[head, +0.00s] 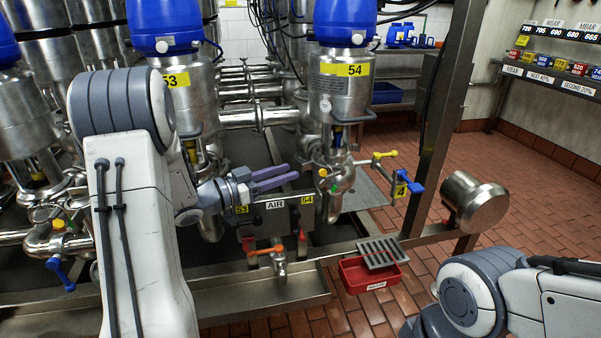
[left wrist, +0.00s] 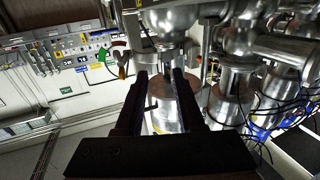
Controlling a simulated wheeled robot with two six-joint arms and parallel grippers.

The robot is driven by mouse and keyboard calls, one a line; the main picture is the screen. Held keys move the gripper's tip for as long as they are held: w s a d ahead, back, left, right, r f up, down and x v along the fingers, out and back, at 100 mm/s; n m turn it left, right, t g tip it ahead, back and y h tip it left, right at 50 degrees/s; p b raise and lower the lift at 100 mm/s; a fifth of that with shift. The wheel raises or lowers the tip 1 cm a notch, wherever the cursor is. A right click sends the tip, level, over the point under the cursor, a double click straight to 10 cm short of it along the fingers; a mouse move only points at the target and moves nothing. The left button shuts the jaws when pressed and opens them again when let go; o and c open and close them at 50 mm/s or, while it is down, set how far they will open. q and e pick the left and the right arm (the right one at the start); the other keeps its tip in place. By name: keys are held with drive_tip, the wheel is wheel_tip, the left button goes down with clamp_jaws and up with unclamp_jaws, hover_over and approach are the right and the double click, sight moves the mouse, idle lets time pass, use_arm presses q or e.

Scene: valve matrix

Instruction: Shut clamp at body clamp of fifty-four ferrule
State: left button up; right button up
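Valve 54 (head: 343,97) is a steel cylinder with a blue cap and a yellow "54" label, right of centre in the head view. Below its neck is a steel body (head: 340,182) with small coloured tabs; the body clamp is too small to make out clearly. My left gripper (head: 294,173) has purple fingers, points right toward the valve 54 body and stops short of it. In the left wrist view its dark fingers (left wrist: 160,80) stand apart with a gap. A steel cylinder (left wrist: 165,110) shows beyond that gap, with no contact visible. My right gripper is out of view.
Valve 53 (head: 190,95) stands behind my left arm. An "AIR" box (head: 276,218) sits below the left gripper. An orange-handled tap (head: 279,258), a red tray (head: 368,273) with a grating, and a steel post (head: 440,120) are nearby. Tiled floor is open at right.

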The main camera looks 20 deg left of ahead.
sight(302, 167)
use_arm(q)
drive_tip(key=x, duration=0.5)
drive_tip(key=shift+b, duration=0.35)
clamp_jaws()
idle(1.1)
